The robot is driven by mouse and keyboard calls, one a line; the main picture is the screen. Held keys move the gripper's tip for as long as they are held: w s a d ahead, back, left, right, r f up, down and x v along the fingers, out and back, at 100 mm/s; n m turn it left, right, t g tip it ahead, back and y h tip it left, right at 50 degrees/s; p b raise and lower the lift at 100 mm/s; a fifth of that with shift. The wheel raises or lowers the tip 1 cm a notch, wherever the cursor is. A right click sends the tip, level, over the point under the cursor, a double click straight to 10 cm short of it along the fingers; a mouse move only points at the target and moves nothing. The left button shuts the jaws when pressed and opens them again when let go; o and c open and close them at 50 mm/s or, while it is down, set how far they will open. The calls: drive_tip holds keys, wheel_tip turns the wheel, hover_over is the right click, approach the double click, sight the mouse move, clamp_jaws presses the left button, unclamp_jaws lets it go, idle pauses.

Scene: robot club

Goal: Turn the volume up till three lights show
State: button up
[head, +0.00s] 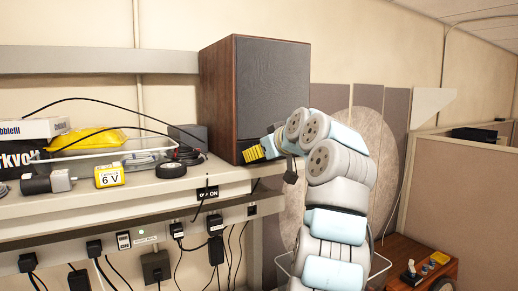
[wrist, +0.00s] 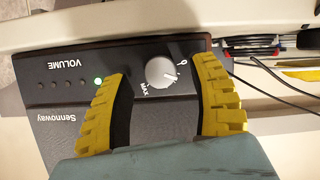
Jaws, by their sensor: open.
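The wooden speaker (head: 272,85) with a dark front stands at the shelf's right end. In the wrist view its dark control panel (wrist: 70,110) is marked VOLUME and Sennoway. A silver round volume knob (wrist: 161,72) sits on it, with 0 and MAX marked beside its rim. One light (wrist: 98,81) glows green; the other small dots in its row are dark. My gripper (wrist: 160,68) is open, its yellow fingers on either side of the knob with gaps visible. In the head view my gripper (head: 256,154) is at the speaker's lower front, and the knob is hidden.
On the shelf (head: 100,205) left of the speaker lie a wire tray (head: 130,150), a yellow 6 V battery (head: 109,176), a black tape roll (head: 171,170) and cables. Plugs and cords hang below. A wooden cart (head: 405,262) stands at right.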

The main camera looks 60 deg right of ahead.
drive_tip(key=shift+x, duration=0.75)
drive_tip(key=shift+c, duration=0.3)
drive_tip(key=shift+f, duration=0.1)
clamp_jaws()
drive_tip(key=m+t+y+p, duration=0.1)
drive_tip(key=m+p, duration=0.1)
drive_tip(key=m, duration=0.1)
drive_tip(key=shift+y, duration=0.4)
drive_tip(key=shift+m+t+y+p, duration=0.75)
drive_tip(key=shift+m+p, duration=0.25)
drive_tip(key=shift+m, duration=0.6)
